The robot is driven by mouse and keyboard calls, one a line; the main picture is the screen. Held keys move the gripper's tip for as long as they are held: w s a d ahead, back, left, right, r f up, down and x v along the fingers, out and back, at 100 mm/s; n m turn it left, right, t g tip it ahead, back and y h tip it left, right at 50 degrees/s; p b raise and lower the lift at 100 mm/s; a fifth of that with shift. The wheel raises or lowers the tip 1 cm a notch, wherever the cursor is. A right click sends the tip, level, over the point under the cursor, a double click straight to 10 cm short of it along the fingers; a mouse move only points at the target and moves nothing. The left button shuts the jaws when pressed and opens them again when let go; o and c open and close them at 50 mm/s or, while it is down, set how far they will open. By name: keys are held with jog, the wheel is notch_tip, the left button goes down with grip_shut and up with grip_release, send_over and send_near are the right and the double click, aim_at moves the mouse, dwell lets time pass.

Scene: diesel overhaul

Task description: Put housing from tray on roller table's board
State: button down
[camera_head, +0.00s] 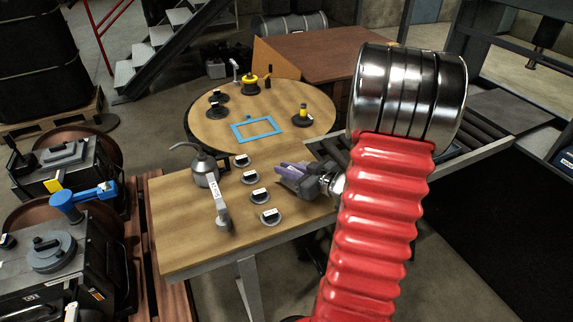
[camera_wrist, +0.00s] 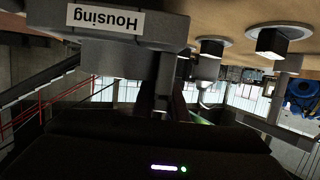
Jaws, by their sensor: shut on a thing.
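The housing (camera_wrist: 120,52) is a dark grey block with a white "Housing" label, upside down in the wrist view, close to the camera. My gripper (camera_head: 312,183) is shut on it at the right edge of the wooden board (camera_head: 180,245) in the head view. There a purple-grey shape shows at the jaws, and I cannot clearly separate the housing from the fingers. The board lies at the near end of the roller table (camera_head: 470,150). I cannot tell whether the housing touches the board. My red arm sleeve hides part of the roller table.
The board bears an oil can (camera_head: 205,172), a light grey upright part (camera_head: 220,208) and several round bases with black blocks (camera_head: 259,195). Behind is a round table (camera_head: 290,95) with a blue frame (camera_head: 257,128). Dark machine units (camera_head: 50,255) stand at left. The board's front left is clear.

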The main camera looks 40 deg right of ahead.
jog(key=shift+f, duration=0.9)
jog(key=shift+f, duration=0.1)
jog(key=c, duration=1.8)
grip_release()
jog(key=shift+o, duration=0.2)
jog(key=v, duration=1.2)
